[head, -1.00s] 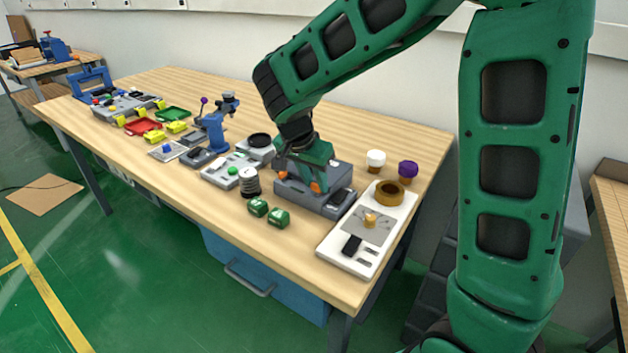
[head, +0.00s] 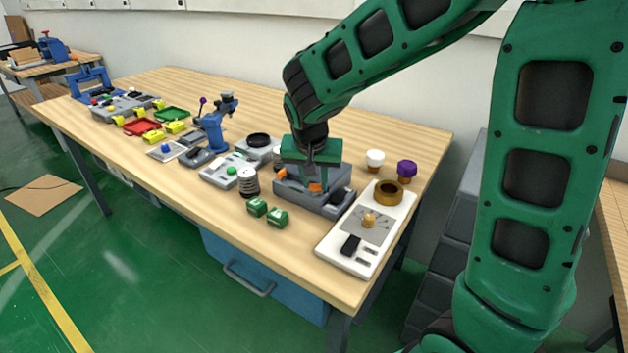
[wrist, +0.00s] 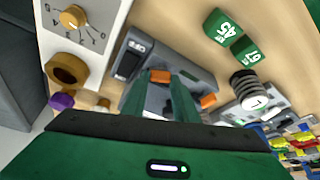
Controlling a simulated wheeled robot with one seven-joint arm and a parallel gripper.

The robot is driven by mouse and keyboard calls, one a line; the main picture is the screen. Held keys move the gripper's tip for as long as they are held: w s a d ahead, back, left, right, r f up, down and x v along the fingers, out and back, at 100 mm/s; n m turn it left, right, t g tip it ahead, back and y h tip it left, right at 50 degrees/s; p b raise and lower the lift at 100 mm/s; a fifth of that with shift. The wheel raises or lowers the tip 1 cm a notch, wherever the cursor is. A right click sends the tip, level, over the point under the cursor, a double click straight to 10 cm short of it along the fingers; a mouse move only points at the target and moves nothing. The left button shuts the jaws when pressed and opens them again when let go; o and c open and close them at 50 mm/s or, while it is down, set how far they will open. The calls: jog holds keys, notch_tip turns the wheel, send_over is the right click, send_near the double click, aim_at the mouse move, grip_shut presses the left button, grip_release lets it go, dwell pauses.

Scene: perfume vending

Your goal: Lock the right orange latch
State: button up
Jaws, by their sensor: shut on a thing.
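A grey box-like device (head: 330,208) stands on the table with two orange latches. The right orange latch (head: 315,187) sits on the device's front in the head view; in the wrist view this latch (wrist: 159,76) appears on the left, between my fingertips. The left orange latch (head: 283,174) is apart from my fingers; it also shows in the wrist view (wrist: 208,100). My gripper (head: 316,182) points down at the device from above, its fingers closed on the right latch. The fingers partly hide the device, and the exact contact is hard to see.
A white dial panel (head: 335,243) stands close on the device's right. Two green weights (head: 267,212) and a dark spring-like coil (head: 248,182) lie to its front left. White and purple capped bottles (head: 407,170) stand behind the panel. The table's front strip is clear.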

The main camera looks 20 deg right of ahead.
jog(key=shift+w+r+n+t+y, duration=0.15)
jog(key=shift+n+t+y, duration=0.2)
jog(key=shift+n, duration=0.85)
jog(key=o, duration=1.1)
jog(key=shift+c, duration=0.2)
jog(key=v, duration=1)
jog(key=shift+r, duration=0.3)
jog(key=shift+d, duration=0.1)
